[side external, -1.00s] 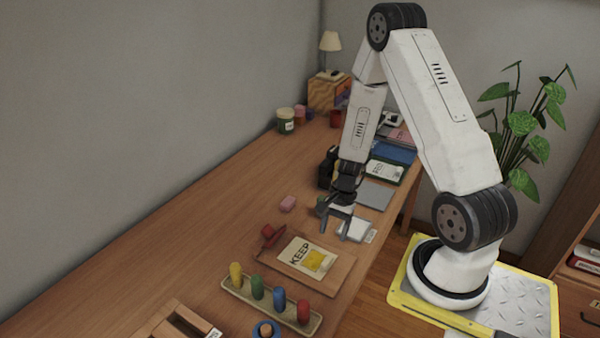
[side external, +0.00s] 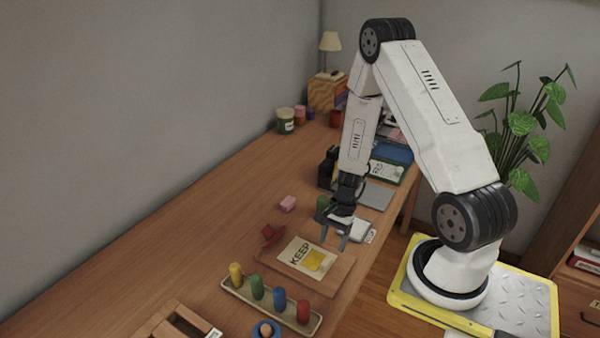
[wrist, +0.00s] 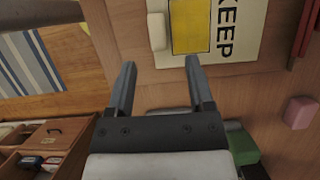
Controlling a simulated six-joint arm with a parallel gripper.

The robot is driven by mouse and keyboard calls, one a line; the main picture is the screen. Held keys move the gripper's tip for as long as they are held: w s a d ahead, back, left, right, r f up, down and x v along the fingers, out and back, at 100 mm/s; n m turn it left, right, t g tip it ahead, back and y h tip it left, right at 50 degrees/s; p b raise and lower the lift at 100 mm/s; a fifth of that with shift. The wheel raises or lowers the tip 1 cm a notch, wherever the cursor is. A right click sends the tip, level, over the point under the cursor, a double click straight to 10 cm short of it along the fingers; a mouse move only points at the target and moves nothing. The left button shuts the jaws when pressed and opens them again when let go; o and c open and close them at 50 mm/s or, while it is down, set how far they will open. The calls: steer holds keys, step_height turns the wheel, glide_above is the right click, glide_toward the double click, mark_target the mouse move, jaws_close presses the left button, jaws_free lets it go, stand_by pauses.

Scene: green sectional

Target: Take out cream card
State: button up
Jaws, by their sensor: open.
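A cream card (side external: 301,255) printed KEEP, with a yellow patch (side external: 318,260) on it, lies on a wooden board on the desk. In the wrist view the card (wrist: 244,28) is at the top, partly cut off, with the yellow patch (wrist: 191,25) on it. A small pale rounded piece (wrist: 157,31) shows beside the yellow patch; I cannot tell what it is. My gripper (side external: 334,241) is open and empty, fingers pointing down, above the far edge of the board. Its fingertips (wrist: 160,63) are apart from the card.
A rack of coloured pegs (side external: 270,301) stands on the near side of the board. A red item (side external: 270,235) and a pink block (side external: 288,204) lie to the left. The desk's left part is clear.

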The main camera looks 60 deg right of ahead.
mark_target(329, 257)
steer(key=shift+f, duration=0.15)
steer(key=shift+x, duration=2.45)
steer(key=shift+s, duration=0.15)
jaws_close()
